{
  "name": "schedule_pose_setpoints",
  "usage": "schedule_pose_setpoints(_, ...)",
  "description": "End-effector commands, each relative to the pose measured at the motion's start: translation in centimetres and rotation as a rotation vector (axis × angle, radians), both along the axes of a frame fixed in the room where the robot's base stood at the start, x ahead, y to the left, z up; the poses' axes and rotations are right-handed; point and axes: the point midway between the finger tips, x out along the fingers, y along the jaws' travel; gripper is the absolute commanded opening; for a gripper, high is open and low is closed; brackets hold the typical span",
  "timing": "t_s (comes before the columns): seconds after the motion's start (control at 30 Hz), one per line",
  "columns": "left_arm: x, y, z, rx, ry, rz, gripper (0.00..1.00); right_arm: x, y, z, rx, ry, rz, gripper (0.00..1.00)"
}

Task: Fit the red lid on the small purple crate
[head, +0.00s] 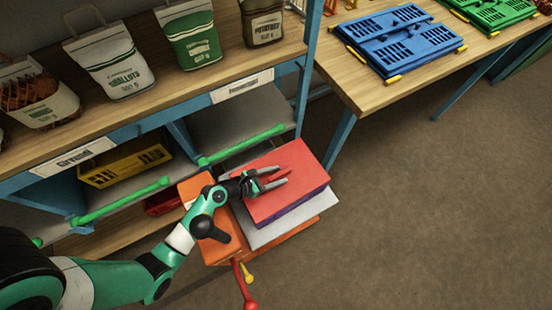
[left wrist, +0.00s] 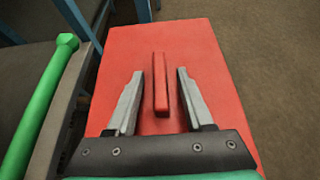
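The red lid (head: 300,200) lies on top of the small purple crate (head: 300,209), of which only a thin purple strip shows below the lid's front edge. In the left wrist view the lid (left wrist: 205,75) fills the middle, with a raised red bar handle (left wrist: 161,84) along it. My left gripper (head: 276,179) is over the lid, its two grey fingers apart on either side of the handle. In the left wrist view there is a gap between each finger (left wrist: 157,95) and the handle. My right gripper is not in view.
The crate stands on a light grey slab (head: 263,236) on an orange base (head: 318,229). Shelving with sacks (head: 108,60) and a green rail (head: 240,145) is close on the left. A table with a folded blue crate (head: 398,38) stands behind. The floor at right is clear.

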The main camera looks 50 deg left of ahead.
Motion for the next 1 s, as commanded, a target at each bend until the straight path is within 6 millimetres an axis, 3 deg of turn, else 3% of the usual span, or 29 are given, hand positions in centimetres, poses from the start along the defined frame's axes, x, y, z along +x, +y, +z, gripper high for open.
schedule_pose_setpoints(0.27, -0.2, -0.1, -0.4, -0.003, 0.01, 0.0, 0.52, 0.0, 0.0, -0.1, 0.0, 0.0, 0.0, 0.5)
schedule_pose_setpoints(0.4, -0.3, -0.1, 1.3, -0.003, 0.008, 0.0, 0.52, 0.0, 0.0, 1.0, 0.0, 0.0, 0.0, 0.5)
schedule_pose_setpoints(0.8, -8.6, 1.5, 5.9, -0.003, 0.006, 0.008, 0.52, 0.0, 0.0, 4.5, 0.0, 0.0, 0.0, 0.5)
schedule_pose_setpoints(1.0, -10.4, 1.7, 6.8, -0.003, 0.004, 0.002, 0.52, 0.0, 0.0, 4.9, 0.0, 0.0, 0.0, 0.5)
